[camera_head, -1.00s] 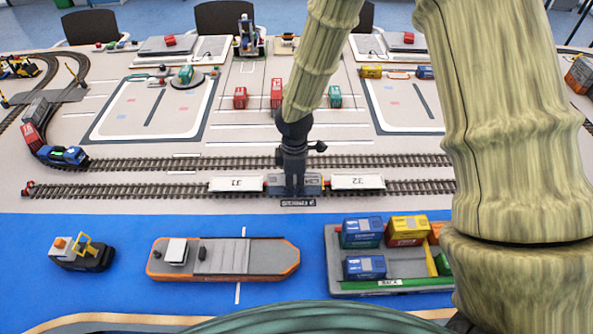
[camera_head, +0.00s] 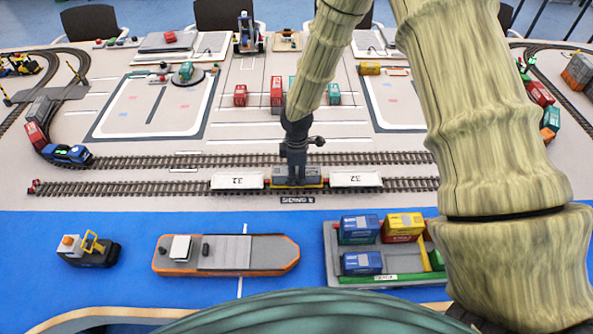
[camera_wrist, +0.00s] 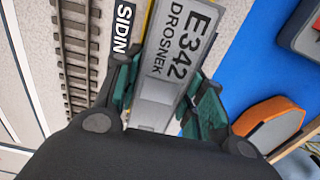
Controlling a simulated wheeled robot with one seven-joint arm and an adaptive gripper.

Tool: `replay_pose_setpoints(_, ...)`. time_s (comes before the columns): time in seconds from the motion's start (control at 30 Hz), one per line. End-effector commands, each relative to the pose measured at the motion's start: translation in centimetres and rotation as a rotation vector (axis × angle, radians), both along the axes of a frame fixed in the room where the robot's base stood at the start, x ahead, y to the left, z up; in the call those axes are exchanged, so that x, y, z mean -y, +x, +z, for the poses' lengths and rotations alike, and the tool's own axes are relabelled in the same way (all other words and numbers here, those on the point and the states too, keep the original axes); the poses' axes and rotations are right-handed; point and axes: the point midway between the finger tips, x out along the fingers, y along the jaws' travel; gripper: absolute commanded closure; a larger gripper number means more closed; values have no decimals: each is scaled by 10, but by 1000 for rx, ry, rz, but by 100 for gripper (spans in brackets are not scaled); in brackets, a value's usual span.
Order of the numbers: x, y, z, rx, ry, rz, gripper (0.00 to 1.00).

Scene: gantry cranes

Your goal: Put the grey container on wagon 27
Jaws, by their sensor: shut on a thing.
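The grey container (camera_wrist: 167,65) fills the middle of the wrist view, with dark lettering like "E342 DROSNEK" on its top. My gripper (camera_wrist: 160,105) is shut on it, one green finger at each side. In the head view the gripper (camera_head: 296,165) points down over the siding track, and the grey container (camera_head: 297,178) shows below it between two white wagons. A yellow edge (camera_head: 297,187) shows along its near lower side. I cannot tell whether the container rests on a wagon or hangs just above. The left white wagon (camera_head: 237,181) and right white wagon (camera_head: 355,180) have small numbers; no 27 is legible.
A dark siding sign (camera_head: 297,200) lies in front of the track. A barge with blue and yellow containers (camera_head: 385,278), an orange-edged ship (camera_head: 226,254) and a small boat (camera_head: 88,249) are on the blue water area. A blue locomotive (camera_head: 67,154) stands at the left.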

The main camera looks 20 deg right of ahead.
Motion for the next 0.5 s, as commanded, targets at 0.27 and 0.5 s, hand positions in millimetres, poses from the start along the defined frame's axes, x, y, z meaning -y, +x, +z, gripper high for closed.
replay_pose_setpoints(0.27,0,0,-2,0,0,0,88)
replay_pose_setpoints(0.5,0,0,-2,0,0,0,39)
